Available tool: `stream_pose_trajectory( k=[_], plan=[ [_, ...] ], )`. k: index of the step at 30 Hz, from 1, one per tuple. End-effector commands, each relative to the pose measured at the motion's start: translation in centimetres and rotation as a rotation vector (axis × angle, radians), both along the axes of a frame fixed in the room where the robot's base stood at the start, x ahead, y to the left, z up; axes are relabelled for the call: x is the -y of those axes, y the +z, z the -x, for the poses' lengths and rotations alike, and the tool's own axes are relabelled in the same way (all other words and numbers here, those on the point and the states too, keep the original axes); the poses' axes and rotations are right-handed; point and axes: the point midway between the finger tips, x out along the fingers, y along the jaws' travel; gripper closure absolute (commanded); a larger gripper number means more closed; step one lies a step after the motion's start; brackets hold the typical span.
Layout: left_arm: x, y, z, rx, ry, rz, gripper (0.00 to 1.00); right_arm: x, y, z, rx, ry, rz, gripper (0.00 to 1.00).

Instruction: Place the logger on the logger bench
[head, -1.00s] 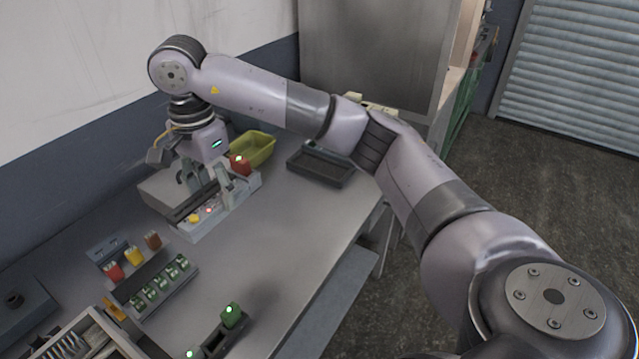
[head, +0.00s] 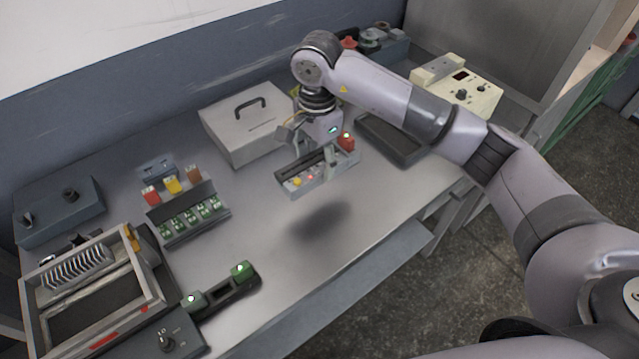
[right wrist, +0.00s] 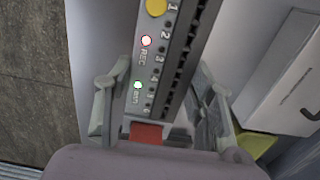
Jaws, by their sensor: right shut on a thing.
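The logger (head: 330,170) is a long grey device with a row of slots, a yellow button, lit lamps and a red block at one end. In the right wrist view the logger (right wrist: 150,70) shows REC lettering and numbered channels. My right gripper (head: 322,152) is shut on it, one finger on each side. It is held level above the grey bench top (head: 375,215), with a dark shadow on the surface below. Which part of the bench is the logger bench, I cannot tell. My left gripper is not in view.
A grey case with a handle (head: 243,130) stands behind and left of the logger. A dark tray (head: 385,140) and a cream instrument (head: 470,92) are to the right. Green modules (head: 190,218), a framed rack (head: 90,290) and a two-lamp holder (head: 225,288) stand left. The middle front is clear.

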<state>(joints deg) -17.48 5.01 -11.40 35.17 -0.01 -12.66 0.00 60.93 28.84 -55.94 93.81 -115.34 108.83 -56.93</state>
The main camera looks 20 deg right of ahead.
Motion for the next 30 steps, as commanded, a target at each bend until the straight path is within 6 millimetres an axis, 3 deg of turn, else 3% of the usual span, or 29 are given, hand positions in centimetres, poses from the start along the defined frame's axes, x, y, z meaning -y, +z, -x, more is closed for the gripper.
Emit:
stream_pose_trajectory(
  k=[6, 14, 21, 30],
  plan=[
    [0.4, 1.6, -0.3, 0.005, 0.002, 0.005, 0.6, 0.0, -4.3, 0.1, -0.002, 0.0, 0.001, 0.79],
    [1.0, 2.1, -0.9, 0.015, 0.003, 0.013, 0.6, 0.0, -6.3, 0.0, -0.001, 0.0, -0.001, 0.79],
    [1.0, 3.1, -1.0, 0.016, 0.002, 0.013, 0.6, 0.0, -9.6, 0.0, -0.001, 0.0, -0.001, 0.79],
    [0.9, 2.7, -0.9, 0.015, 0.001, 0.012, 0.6, 0.0, -10.1, 0.0, 0.002, 0.001, 0.0, 0.79]
  ],
)
